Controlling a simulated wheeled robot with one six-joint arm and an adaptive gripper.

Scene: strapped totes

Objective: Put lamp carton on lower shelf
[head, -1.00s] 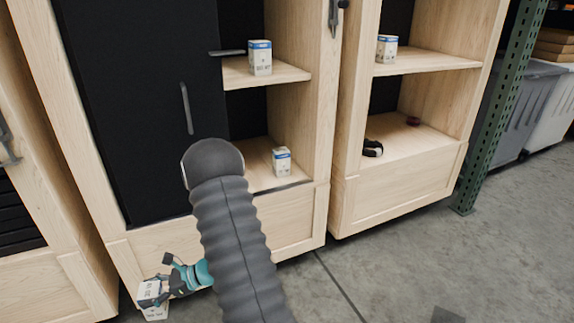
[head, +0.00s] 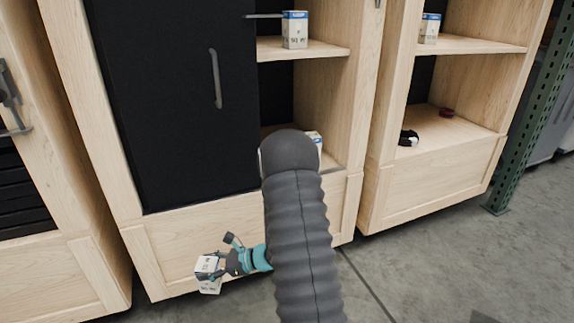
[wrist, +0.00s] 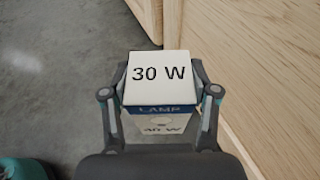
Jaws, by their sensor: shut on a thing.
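My gripper (head: 222,268) is shut on a white lamp carton (head: 208,274), low in front of the cabinet's bottom panel in the head view. In the wrist view the carton (wrist: 158,78) sits between both fingers, with "30 W" on its top and a blue "LAMP" band. The middle cabinet's lower shelf (head: 332,160) is mostly hidden behind my arm. Another carton (head: 315,141) on it shows only in part. The shelf above (head: 310,52) holds a similar white and blue carton (head: 295,30).
A black sliding door (head: 165,110) with a grey handle covers the cabinet's left part. The right cabinet has a carton (head: 430,28) above, and a black item (head: 409,138) and a dark red item (head: 447,112) below. A green rack post (head: 530,110) stands at right.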

